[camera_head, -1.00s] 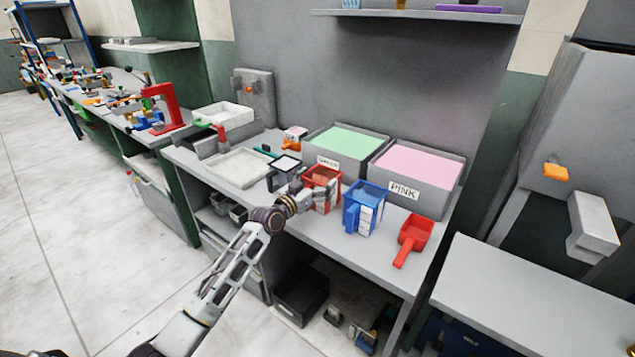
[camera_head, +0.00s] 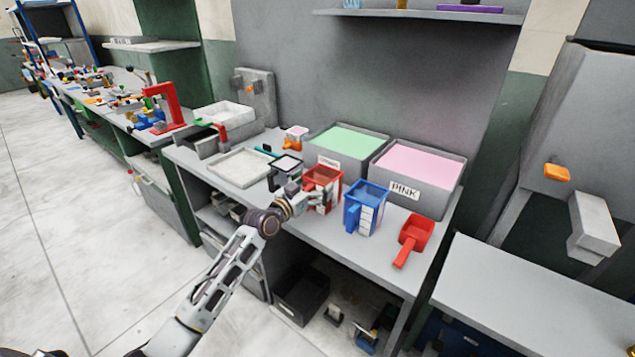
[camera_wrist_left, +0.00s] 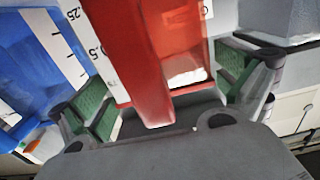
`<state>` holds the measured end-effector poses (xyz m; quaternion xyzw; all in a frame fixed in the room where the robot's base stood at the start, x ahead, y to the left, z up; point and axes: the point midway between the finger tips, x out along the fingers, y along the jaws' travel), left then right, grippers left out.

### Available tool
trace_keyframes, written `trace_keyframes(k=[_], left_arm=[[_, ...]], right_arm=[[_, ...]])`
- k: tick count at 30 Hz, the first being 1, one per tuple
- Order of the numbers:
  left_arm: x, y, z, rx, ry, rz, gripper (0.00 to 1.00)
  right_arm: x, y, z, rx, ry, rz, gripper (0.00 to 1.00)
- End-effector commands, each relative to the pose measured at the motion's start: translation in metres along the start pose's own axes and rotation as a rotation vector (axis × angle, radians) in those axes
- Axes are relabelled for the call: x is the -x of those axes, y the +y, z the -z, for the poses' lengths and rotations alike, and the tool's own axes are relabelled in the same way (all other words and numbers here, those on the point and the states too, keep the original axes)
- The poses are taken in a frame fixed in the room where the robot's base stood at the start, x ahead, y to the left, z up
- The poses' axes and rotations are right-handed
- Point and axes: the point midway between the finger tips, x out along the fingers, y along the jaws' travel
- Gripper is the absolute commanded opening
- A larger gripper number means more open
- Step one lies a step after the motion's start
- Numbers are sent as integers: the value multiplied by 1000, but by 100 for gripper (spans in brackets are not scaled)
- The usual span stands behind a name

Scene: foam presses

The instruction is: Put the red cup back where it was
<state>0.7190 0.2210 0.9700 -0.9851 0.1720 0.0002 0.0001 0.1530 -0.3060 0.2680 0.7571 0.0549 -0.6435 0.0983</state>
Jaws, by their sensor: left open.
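The red cup (camera_head: 322,178) stands upright on the workbench, in front of the bin of green material and to the left of the blue cup (camera_head: 366,207). My left gripper (camera_head: 312,200) is at the near side of the red cup. In the left wrist view the red cup (camera_wrist_left: 165,45) with its handle and white scale lies between the two green-padded fingers of my left gripper (camera_wrist_left: 165,100). The fingers are open, with a gap to the cup. The blue cup (camera_wrist_left: 35,60) is close on the left there. My right gripper is out of view.
The green bin (camera_head: 326,162) and the bin labelled PINK (camera_head: 403,190) stand behind the cups. A red scoop (camera_head: 413,238) lies at the right bench end. A small scale (camera_head: 286,168) and a white tray (camera_head: 240,167) are to the left.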

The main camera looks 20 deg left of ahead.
Motion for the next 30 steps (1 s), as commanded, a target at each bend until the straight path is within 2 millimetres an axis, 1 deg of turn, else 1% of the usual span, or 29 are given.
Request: trace_keyframes(k=[12, 30], left_arm=[[38, 0, 0, 0, 0, -1, 100], [86, 0, -1, -1, -1, -1, 100]], right_arm=[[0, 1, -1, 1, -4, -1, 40], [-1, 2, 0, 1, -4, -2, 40]])
